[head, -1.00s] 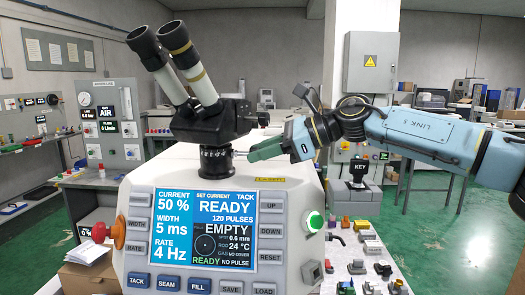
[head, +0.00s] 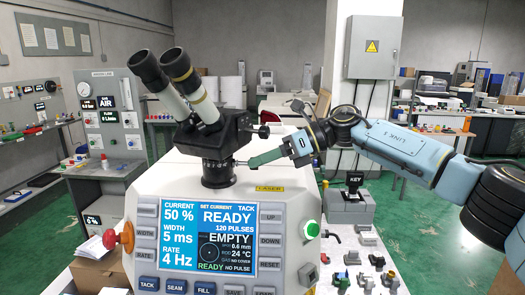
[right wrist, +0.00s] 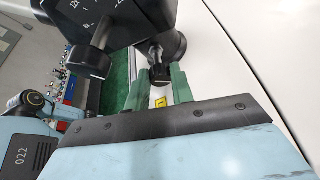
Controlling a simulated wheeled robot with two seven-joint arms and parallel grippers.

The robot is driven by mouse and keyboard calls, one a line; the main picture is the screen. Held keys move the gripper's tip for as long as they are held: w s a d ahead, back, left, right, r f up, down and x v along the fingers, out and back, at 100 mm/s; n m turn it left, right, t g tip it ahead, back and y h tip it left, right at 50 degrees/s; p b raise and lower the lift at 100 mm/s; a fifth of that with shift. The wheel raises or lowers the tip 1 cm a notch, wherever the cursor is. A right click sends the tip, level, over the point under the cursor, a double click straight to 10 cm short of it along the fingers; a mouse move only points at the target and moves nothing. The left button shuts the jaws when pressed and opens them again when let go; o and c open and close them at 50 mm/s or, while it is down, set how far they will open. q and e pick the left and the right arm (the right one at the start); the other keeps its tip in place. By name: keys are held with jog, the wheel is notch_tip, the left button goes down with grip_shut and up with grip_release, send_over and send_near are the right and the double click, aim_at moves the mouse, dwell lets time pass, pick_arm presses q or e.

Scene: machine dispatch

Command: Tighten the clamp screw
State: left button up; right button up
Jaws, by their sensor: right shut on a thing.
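The black microscope (head: 216,136) stands on top of the white machine, with its round neck (head: 218,172) below the head. The clamp screw (head: 240,163) shows as a small thin piece sticking out of the right side of that neck. My right gripper (head: 252,161) comes in from the right, its green fingers level with the screw. In the right wrist view the green fingers (right wrist: 158,88) are shut on either side of the dark screw head (right wrist: 158,73). The screw's thread is hidden. My left gripper is in no view.
The white machine (head: 150,200) fills the front, with a screen (head: 208,236), buttons and a red knob (head: 109,239). A key block (head: 352,205) and small coloured parts stand on a table at the right. A grey cabinet (head: 372,47) hangs on the pillar behind.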

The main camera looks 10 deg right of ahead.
dwell(0.4)
jog(key=o, duration=1)
jog(key=shift+d, duration=0.1)
jog(key=shift+d+r, duration=0.2)
jog(key=shift+d, duration=0.15)
jog(key=w+b+v, duration=0.1)
jog(key=b+v, duration=0.1)
jog(key=v, duration=1)
jog(key=shift+s+d, duration=0.3)
jog(key=shift+s, duration=0.05)
